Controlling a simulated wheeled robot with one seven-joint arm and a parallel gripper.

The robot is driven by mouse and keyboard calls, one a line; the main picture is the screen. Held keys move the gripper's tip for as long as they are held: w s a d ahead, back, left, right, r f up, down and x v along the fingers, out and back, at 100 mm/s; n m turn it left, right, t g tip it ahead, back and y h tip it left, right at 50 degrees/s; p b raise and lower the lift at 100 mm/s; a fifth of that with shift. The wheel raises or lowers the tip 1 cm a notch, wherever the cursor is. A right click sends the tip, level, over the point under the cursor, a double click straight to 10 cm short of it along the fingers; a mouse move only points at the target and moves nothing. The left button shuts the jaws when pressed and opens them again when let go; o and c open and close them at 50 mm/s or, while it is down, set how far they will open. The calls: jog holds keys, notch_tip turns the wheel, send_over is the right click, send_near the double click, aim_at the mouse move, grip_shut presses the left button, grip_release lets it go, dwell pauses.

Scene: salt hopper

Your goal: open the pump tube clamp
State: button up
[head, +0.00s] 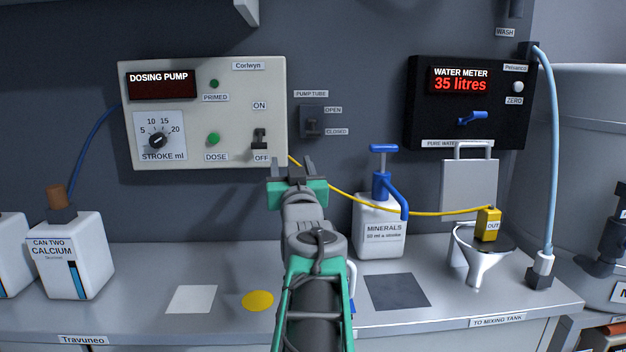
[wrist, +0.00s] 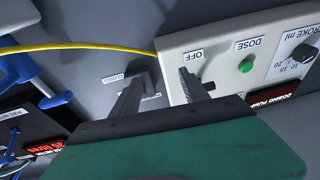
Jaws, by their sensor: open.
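The pump tube clamp (head: 311,121) is a dark box on the wall, right of the dosing pump panel, under a PUMP TUBE label. Its small lever appears low, level with the CLOSED label (head: 336,132) and below the OPEN label (head: 333,110). My gripper (head: 291,168) is open and empty, below and slightly left of the clamp in the head view. The wrist view is turned over; the gripper (wrist: 160,78) shows two spread fingers there, one overlapping the clamp area near the CLOSED label (wrist: 113,78). The clamp is mostly hidden there.
The dosing pump panel (head: 203,85) with its ON/OFF switch (head: 260,140) is close left of the clamp. A yellow tube (head: 372,207) runs from behind my gripper to the funnel (head: 482,245).

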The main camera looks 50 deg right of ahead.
aim_at(313, 133)
jog(key=s+d+r+m+h, duration=0.1)
jog(key=s+d+r+h, duration=0.2)
jog(key=s, duration=0.1)
jog(key=p+x, duration=0.1)
jog(key=x, duration=0.6)
jog(key=shift+w+d+r, duration=0.1)
jog(key=shift+d+r, duration=0.05)
grip_shut()
